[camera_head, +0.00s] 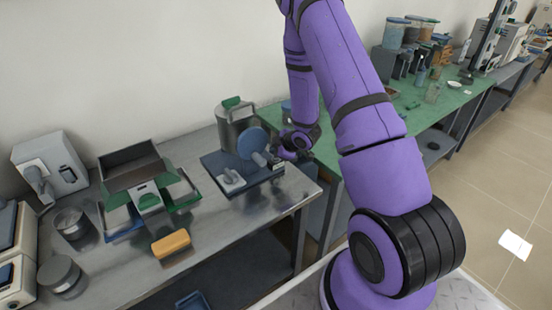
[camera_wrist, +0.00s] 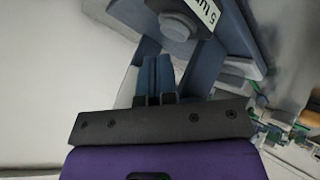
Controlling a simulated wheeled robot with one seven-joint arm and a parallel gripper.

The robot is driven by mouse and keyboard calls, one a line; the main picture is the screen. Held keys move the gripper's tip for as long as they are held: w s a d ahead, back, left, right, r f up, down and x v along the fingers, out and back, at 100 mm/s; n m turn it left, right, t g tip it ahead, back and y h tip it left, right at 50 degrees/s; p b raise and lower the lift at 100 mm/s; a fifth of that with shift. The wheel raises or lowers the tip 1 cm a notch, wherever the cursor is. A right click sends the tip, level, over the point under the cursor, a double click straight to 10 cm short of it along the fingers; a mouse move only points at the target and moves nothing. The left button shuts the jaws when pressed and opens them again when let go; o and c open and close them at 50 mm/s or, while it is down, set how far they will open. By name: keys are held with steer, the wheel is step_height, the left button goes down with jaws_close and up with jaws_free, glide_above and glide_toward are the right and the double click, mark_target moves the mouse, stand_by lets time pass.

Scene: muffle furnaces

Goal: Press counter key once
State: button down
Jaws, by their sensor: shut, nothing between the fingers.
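A device with a dark blue base plate (camera_head: 222,166), a round blue disc (camera_head: 251,144) and a grey lever-like part (camera_head: 231,180) stands on the steel bench. In the wrist view a grey round knob or key (camera_wrist: 180,25) sits on a blue-grey body, beside a white label (camera_wrist: 205,11) that seems to read "5 tur". I cannot tell for sure which part is the counter key. My gripper (camera_wrist: 155,70) is shut and empty, its fingertips just below the round part in the picture; contact cannot be told. In the head view my wrist is beside the disc and the fingertips are unclear.
A grey canister with a green handle (camera_head: 236,122) stands behind the disc. Left on the bench are a stand with trays (camera_head: 147,196), a yellow block (camera_head: 171,243) and metal pots (camera_head: 60,274). A green-topped bench (camera_head: 445,112) with glassware lies right. The bench front edge is clear.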

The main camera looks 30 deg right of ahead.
steer(key=shift+f, duration=0.35)
steer(key=shift+f, duration=0.45)
stand_by(0.7)
steer(key=shift+r, duration=0.1)
stand_by(0.3)
steer(key=shift+r, duration=0.8)
steer(key=shift+r, duration=2.5)
steer(key=shift+s, duration=0.15)
